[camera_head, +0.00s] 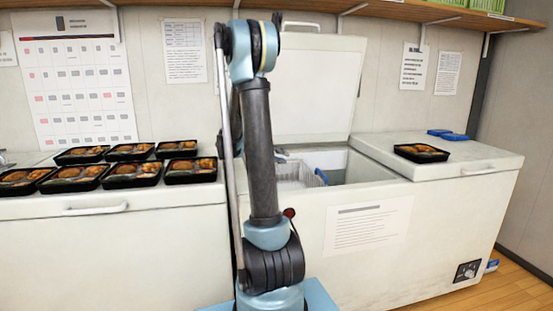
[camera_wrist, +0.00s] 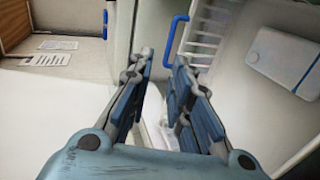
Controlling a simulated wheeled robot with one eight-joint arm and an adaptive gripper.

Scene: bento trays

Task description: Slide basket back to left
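The white wire basket (camera_head: 292,174) sits inside the open chest freezer, with a blue handle (camera_head: 321,176) at its right end. In the wrist view the basket's white slats (camera_wrist: 203,45) show at top right, and a blue handle (camera_wrist: 172,42) stands beside them. My gripper (camera_wrist: 164,58) is open and empty, with a gap between its two fingers. The handle lines up with that gap just beyond the fingertips; I cannot tell whether it lies between them in depth. My arm hides the gripper and part of the freezer opening in the head view.
The raised freezer lid (camera_head: 318,85) stands behind the opening. Several filled bento trays (camera_head: 133,173) cover the left freezer top. One bento tray (camera_head: 421,153) and blue items (camera_head: 447,135) sit on the right top. A second blue bar (camera_wrist: 105,24) shows left in the wrist view.

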